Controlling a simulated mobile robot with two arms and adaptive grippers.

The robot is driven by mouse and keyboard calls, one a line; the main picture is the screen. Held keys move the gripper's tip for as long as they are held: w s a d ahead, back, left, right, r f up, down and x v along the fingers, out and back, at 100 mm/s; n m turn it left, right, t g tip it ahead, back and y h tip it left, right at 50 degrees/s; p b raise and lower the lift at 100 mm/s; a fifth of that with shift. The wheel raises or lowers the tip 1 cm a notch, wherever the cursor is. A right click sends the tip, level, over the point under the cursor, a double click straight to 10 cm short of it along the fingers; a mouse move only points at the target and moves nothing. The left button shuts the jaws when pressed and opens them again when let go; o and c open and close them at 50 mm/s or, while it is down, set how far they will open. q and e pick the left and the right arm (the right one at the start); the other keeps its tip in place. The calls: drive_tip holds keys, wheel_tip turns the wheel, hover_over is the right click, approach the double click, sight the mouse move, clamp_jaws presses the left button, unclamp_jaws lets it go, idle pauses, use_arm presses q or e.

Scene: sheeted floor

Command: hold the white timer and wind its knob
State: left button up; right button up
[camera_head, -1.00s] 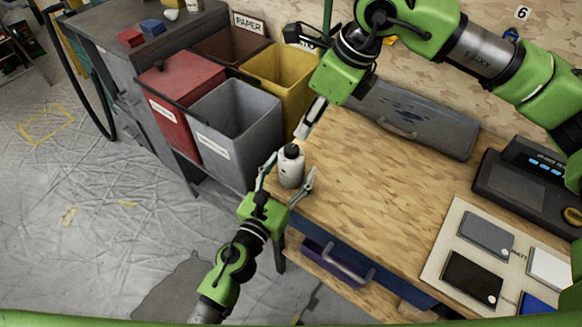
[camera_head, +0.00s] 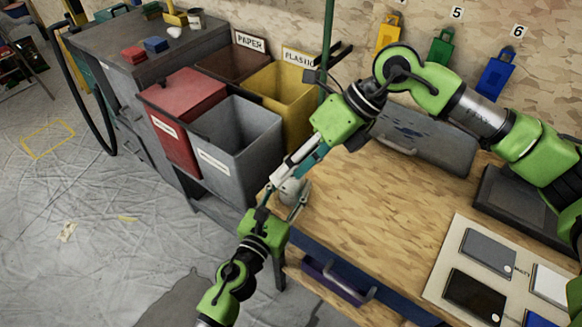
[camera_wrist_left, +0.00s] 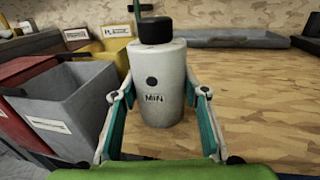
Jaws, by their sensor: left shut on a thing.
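The white timer (camera_head: 291,190) stands upright at the workbench's left end. In the left wrist view the timer (camera_wrist_left: 157,90) shows a round dark dot, the letters MIN and a black knob (camera_wrist_left: 156,29) on top. My left gripper (camera_head: 286,194) is shut on the timer's body, one finger on each side; the fingers also show in the left wrist view (camera_wrist_left: 158,95). My right gripper (camera_head: 287,172) points down at the timer from above and hides its knob in the head view.
A grey metal case (camera_head: 430,140) lies at the bench's back. A pale board (camera_head: 470,232) with flat tiles lies at right. The bench's middle is clear.

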drive_tip(key=w+d+f+m+t+y, duration=0.1)
drive_tip(key=d+f+m+t+y, duration=0.35)
drive_tip(key=m, duration=1.15)
drive_tip(key=w+d+f+m+t+y, duration=0.1)
drive_tip(key=d+f+m+t+y, duration=0.35)
drive_tip(key=m, duration=1.05)
drive_tip(key=shift+m, duration=0.3)
drive_tip(key=x, duration=0.3)
drive_tip(key=r+x, duration=0.1)
drive_tip(key=x, duration=0.3)
drive_tip(key=r+x, duration=0.1)
drive_tip(key=x, duration=0.3)
drive_tip(key=shift+w+d, duration=0.15)
drive_tip(key=shift+w, duration=0.05)
clamp_jaws()
